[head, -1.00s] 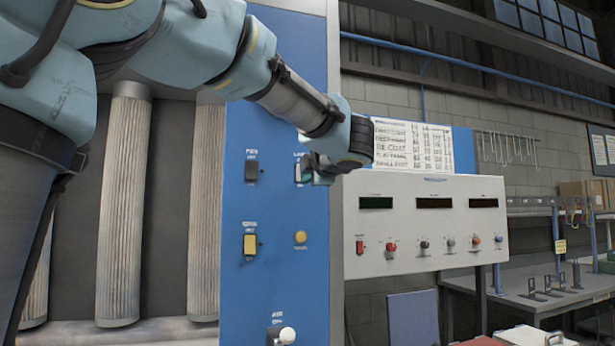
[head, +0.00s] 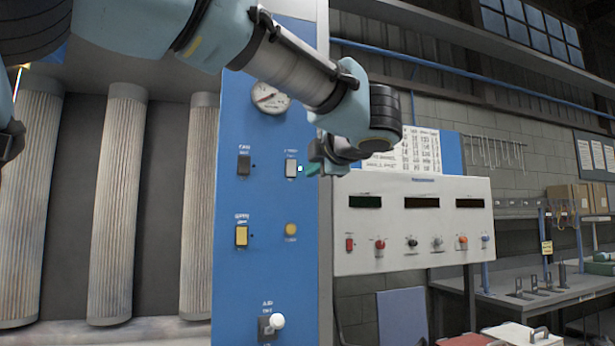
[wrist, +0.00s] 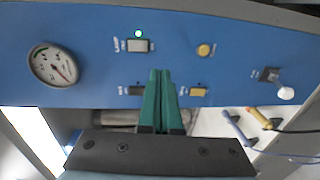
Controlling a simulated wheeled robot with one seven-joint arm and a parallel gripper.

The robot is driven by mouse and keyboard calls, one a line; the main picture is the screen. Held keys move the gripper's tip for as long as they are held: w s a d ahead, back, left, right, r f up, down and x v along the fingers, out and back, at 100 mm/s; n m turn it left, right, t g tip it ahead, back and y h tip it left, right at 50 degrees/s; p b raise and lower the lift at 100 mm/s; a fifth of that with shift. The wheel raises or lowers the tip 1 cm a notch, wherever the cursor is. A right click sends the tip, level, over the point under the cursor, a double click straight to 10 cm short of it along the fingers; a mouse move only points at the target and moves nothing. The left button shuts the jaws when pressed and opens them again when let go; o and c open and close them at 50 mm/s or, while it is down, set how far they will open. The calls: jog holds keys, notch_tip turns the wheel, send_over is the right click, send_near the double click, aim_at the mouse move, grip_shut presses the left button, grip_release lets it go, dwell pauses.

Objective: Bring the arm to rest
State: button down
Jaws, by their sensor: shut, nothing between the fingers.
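My gripper (head: 314,160) is in front of the right edge of the blue control panel (head: 265,190), beside the white rocker switch (head: 291,169). A small green light (head: 300,168) glows next to that switch. In the wrist view my gripper (wrist: 160,75) has its two green fingers together and empty, pointing at the panel. The lit green lamp (wrist: 138,33) and the white switch (wrist: 138,45) show just beyond the fingertips, apart from them as far as I can tell. My arm reaches across the upper part of the head view.
A gauge (head: 270,98), a black switch (head: 244,165), a yellow switch (head: 241,236), a yellow button (head: 291,230) and a white-knobbed lever (head: 277,321) are on the panel. Tall pleated filters (head: 118,200) stand left. A grey control box (head: 410,225) and a workbench (head: 520,290) are right.

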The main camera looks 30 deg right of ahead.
jog(key=shift+s, duration=0.35)
dwell(0.3)
